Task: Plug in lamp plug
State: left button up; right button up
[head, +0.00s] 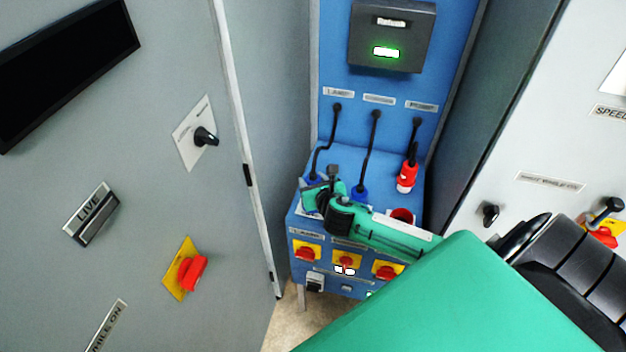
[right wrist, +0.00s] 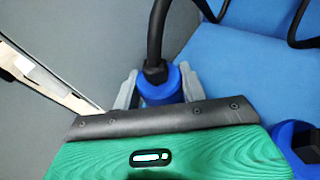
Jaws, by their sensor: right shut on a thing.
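The lamp plug (head: 311,180), blue with a black cable, is at the left of the blue console's sloped top. In the right wrist view the blue plug (right wrist: 158,92) sits between the two grey fingers of my right gripper (right wrist: 158,88), which is shut on it. My right gripper (head: 314,188) reaches the console from the lower right in the head view. The gripper and arm hide the plug's lower end, so I cannot tell whether it is in a socket. My left gripper is not in view.
A second blue plug (head: 359,192) and a red plug (head: 407,178) are to the right, with an open red socket (head: 402,215) below the latter. Red rotary switches (head: 346,263) line the console front. Grey cabinet walls (head: 262,120) stand close on both sides.

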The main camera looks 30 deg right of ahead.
jog(key=shift+f, duration=0.45)
jog(key=o, duration=1.2)
jog(key=shift+o, duration=0.2)
jog(key=shift+s, duration=0.1)
jog(key=b+v, duration=0.3)
jog(key=v, duration=1)
jog(key=shift+s, duration=0.3)
jog(key=shift+a+r, duration=0.1)
